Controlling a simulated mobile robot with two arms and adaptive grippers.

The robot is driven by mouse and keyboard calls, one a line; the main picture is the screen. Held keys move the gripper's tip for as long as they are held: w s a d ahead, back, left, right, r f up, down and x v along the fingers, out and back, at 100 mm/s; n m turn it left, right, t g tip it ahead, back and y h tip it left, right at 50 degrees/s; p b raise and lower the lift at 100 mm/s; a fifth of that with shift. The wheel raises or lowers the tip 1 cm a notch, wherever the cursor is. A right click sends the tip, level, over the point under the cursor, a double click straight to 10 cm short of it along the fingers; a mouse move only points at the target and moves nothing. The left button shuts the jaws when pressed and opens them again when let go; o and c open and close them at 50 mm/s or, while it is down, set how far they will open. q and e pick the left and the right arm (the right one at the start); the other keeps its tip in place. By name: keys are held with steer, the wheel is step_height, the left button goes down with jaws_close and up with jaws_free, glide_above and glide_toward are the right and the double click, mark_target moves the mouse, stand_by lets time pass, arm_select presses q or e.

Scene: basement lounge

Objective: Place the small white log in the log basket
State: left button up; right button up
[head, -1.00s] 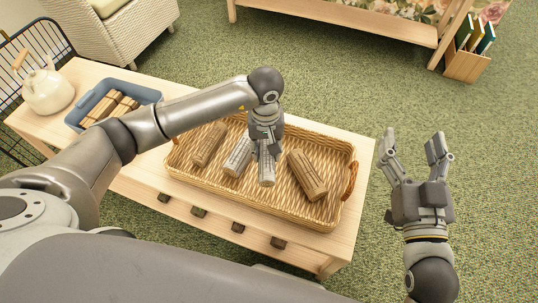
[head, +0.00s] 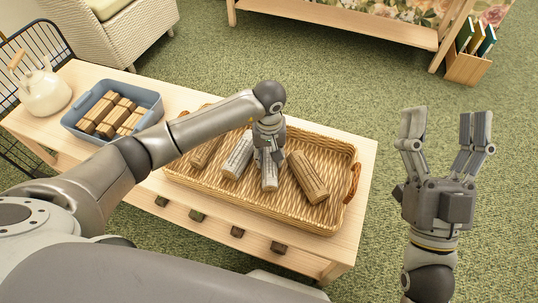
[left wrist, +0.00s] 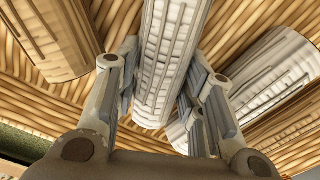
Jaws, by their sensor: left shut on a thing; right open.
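The small white log (head: 269,174) is between the fingers of my left gripper (head: 268,155), at the middle of the wicker log basket (head: 335,218). The left wrist view shows the white log (left wrist: 170,50) running between both fingers of the gripper (left wrist: 160,95), which is shut on it. I cannot tell whether the log touches the basket floor. Another white log (head: 238,157) lies just left of it, and a brown log (head: 308,178) lies to its right. A further brown log (head: 202,154) is partly hidden by my left arm. My right gripper (head: 445,130) is open and empty over the carpet.
The basket stands on a pale wooden table (head: 350,240). A blue bin (head: 152,98) of wooden blocks and a white kettle (head: 45,95) stand at its left end. A black wire rack (head: 40,40) is beyond. Open carpet lies right of the table.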

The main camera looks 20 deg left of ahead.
arm_select(q)
steer(key=shift+f, duration=0.15)
steer(key=o, duration=0.8)
steer(key=shift+o, duration=0.2)
arm_select(e)
steer(key=shift+s+r+t, duration=0.35)
steer(key=shift+r+t, duration=0.05)
steer(key=shift+r, duration=0.05)
arm_select(q)
step_height(320, 180, up, 5)
steer(key=shift+r+p, duration=0.1)
steer(key=shift+p, duration=0.7)
step_height(320, 180, up, 7)
steer(key=p, duration=0.2)
arm_select(e)
steer(key=w+d+f+g+h, duration=0.1)
steer(key=w+f+g+h, duration=0.2)
steer(key=f+g, duration=0.6)
steer(key=shift+w+f+g, duration=0.4)
steer(key=shift+w+f, duration=0.05)
steer(key=shift+f, duration=2.55)
